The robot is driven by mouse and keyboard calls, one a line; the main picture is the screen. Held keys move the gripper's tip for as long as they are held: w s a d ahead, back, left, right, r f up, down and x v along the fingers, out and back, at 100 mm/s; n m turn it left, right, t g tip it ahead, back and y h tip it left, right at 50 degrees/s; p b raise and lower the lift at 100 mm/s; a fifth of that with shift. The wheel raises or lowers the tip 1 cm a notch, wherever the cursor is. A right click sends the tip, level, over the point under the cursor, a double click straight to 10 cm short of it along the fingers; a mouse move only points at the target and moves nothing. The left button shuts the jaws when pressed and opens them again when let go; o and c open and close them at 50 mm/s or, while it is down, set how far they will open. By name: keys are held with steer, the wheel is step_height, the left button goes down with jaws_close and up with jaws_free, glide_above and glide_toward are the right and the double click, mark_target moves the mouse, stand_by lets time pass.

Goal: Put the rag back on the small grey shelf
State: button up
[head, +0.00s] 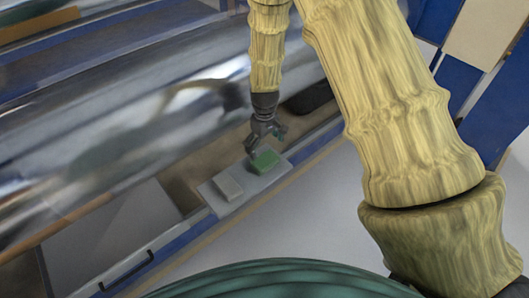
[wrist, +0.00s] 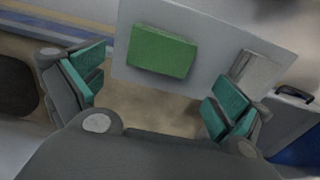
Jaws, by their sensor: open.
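The small grey shelf (head: 235,203) is a flat plate at the edge of the blue frame; it also shows in the wrist view (wrist: 210,38). A green folded pad (head: 264,161), which looks like the rag, lies flat on it, and in the wrist view it (wrist: 162,52) sits near the shelf's near edge. A pale grey block (head: 228,188) lies beside it on the shelf, seen partly behind a finger in the wrist view (wrist: 257,72). My gripper (head: 266,143) is open and empty right by the green pad; its teal-padded fingers (wrist: 155,88) stand wide apart.
A large shiny roller (head: 130,125) runs behind the shelf. A blue rail (head: 192,231) runs along the shelf's base. A grey panel with a black handle (head: 125,270) is at lower left. The pale floor (head: 310,215) in front is clear.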

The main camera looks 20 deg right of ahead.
mark_target(265, 159)
steer(key=shift+r, duration=2)
steer(key=s+f+m, duration=0.1)
steer(key=s+f, duration=0.9)
steer(key=s, duration=0.3)
steer(key=s+f+m, duration=0.2)
steer(key=s+f, duration=0.7)
steer(key=s, duration=0.4)
steer(key=s+f+m, duration=0.1)
steer(key=s, duration=1.1)
steer(key=shift+a+f, duration=0.2)
steer(key=shift+a, duration=0.2)
